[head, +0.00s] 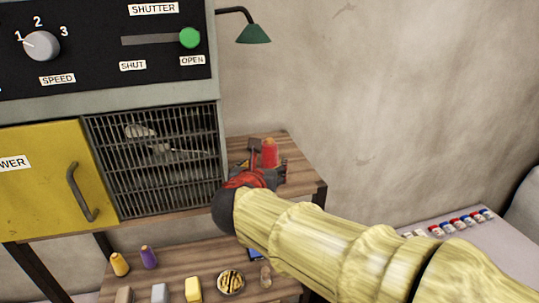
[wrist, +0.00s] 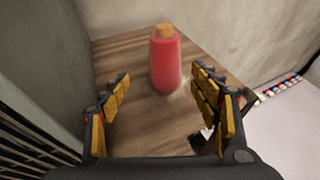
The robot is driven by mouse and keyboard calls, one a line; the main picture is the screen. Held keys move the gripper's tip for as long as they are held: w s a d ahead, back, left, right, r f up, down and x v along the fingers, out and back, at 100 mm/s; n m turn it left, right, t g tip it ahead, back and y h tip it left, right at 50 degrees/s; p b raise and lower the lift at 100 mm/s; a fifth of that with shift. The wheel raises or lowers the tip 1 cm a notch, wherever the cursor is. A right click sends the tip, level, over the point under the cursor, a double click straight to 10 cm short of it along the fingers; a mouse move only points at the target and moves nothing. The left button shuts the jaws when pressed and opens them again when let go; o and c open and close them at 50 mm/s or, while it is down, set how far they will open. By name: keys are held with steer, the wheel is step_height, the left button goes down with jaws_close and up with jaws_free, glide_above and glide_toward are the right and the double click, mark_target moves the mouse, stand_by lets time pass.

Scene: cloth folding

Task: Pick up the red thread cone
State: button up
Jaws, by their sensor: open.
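The red thread cone (head: 269,152) stands upright on a small wooden table beside the grey machine. In the wrist view the cone (wrist: 165,62) has a tan top and stands beyond my fingertips, nearer the right finger. My gripper (wrist: 160,88) is open and empty, with its yellow and black fingers spread on either side of the line to the cone. In the head view my gripper (head: 259,168) is partly hidden by my own arm and sits just in front of the cone.
The machine's grille (head: 155,158) stands close on the left. The wooden tabletop (wrist: 125,52) is mostly clear around the cone. A green lamp (head: 253,33) hangs above.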

mark_target(268, 162)
steer(key=x, duration=0.2)
steer(key=p+x, duration=0.1)
steer(key=x, duration=0.3)
steer(key=shift+w+d+p, duration=0.15)
steer(key=shift+d+p, duration=0.15)
steer(key=shift+d, duration=0.1)
steer(key=shift+w+f, duration=0.2)
steer(key=shift+w, duration=0.2)
steer(key=shift+s, duration=0.1)
steer(key=shift+c, duration=0.4)
steer(key=c, duration=1.3)
